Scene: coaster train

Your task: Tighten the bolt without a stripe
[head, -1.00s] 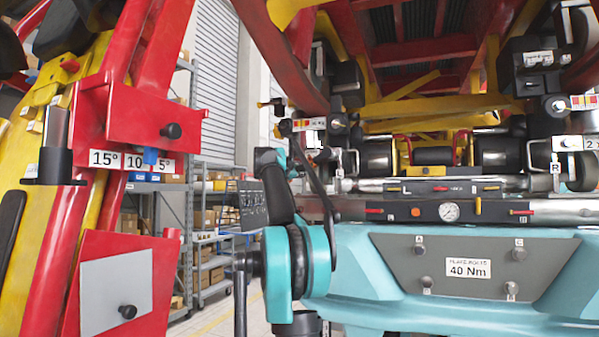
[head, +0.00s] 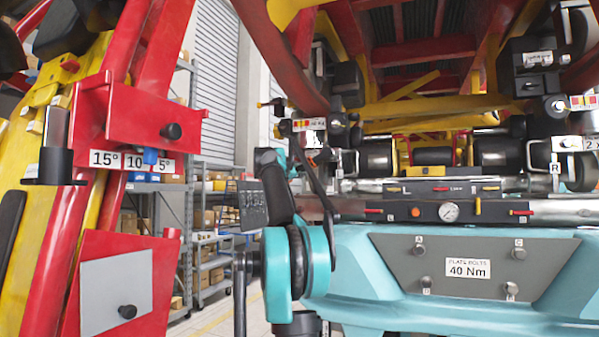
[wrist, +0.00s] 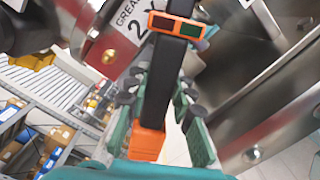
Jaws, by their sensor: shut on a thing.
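My gripper (wrist: 160,88) has green fingers shut on a black tool (wrist: 158,95) with orange parts; its upper orange band carries a green and a red window. In the head view the gripper and tool are hard to make out among dark parts near the left label. The grey plate (head: 452,248) on the teal body bears bolts at upper left (head: 418,250), upper right (head: 519,253), lower left (head: 427,284) and lower right (head: 511,290). Stripes on them are too small to tell. The wrist view shows a brass bolt head (wrist: 108,57) and a silver one (wrist: 252,154).
A label reading 40 Nm (head: 468,268) is on the grey plate. A gauge panel (head: 470,211) lies above it. Red and yellow frame parts (head: 140,110) stand at left. A grease sign (wrist: 130,25) and metal surfaces (wrist: 265,110) crowd the tool closely. Shelves (head: 205,215) stand behind.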

